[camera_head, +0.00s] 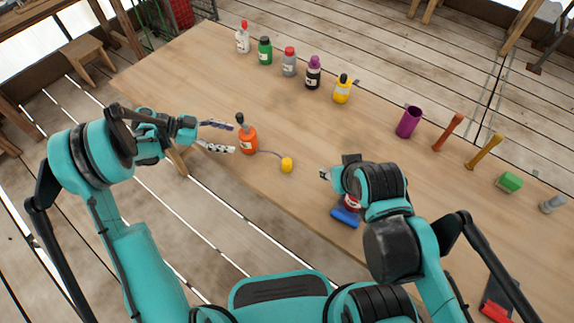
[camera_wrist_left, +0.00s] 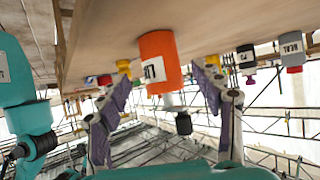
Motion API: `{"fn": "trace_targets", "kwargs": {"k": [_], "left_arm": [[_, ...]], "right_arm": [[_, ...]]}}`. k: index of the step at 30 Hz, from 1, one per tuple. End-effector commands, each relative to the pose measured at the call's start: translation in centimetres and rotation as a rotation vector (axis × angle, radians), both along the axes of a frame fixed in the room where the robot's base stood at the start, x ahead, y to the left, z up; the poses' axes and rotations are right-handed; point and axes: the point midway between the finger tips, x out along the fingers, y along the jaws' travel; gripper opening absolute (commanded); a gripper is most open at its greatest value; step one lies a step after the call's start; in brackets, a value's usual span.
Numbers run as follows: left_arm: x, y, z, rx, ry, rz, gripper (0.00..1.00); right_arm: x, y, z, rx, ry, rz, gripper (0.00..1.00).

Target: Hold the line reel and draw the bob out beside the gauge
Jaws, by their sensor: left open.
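The orange line reel (camera_head: 248,140) stands upright on the table near its front edge, with a white label and a dark top. A thin line runs from it to the yellow bob (camera_head: 286,165), which lies on the table to its right. My left gripper (camera_head: 234,138) is open, its fingertips just left of the reel. In the left wrist view the reel (camera_wrist_left: 158,60) shows between the open fingers (camera_wrist_left: 160,78), with a gap on each side. My right gripper is mostly hidden behind its own arm. A blue and red item (camera_head: 346,215), possibly the gauge, shows partly below that arm.
Several labelled bottles, among them a green one (camera_head: 265,50) and a yellow one (camera_head: 342,88), line the far edge. A purple cup (camera_head: 408,121), two upright handles, a green block (camera_head: 508,182) and a grey piece (camera_head: 552,204) continue right. The table middle is clear.

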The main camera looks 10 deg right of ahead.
Motion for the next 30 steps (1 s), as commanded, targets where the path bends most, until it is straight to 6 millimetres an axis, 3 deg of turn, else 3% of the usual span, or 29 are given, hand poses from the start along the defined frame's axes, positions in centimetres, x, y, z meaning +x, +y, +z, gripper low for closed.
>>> {"fn": "trace_targets", "kwargs": {"k": [6,12,26,30], "left_arm": [[0.0,-3.1,-2.0,0.001,0.000,-0.002,0.66],[0.0,-5.0,-2.9,0.001,0.001,0.000,0.66],[0.0,-5.8,-3.1,0.001,0.001,0.000,0.66],[0.0,-5.8,-3.1,0.001,0.002,0.001,0.33]], "right_arm": [[0.0,0.0,-1.3,0.000,0.000,0.000,0.40],[0.0,0.0,-2.4,0.000,0.000,0.000,0.40],[0.0,0.0,-2.6,0.000,0.000,0.000,0.40],[0.0,0.0,-2.6,0.000,0.000,0.000,0.40]]}}
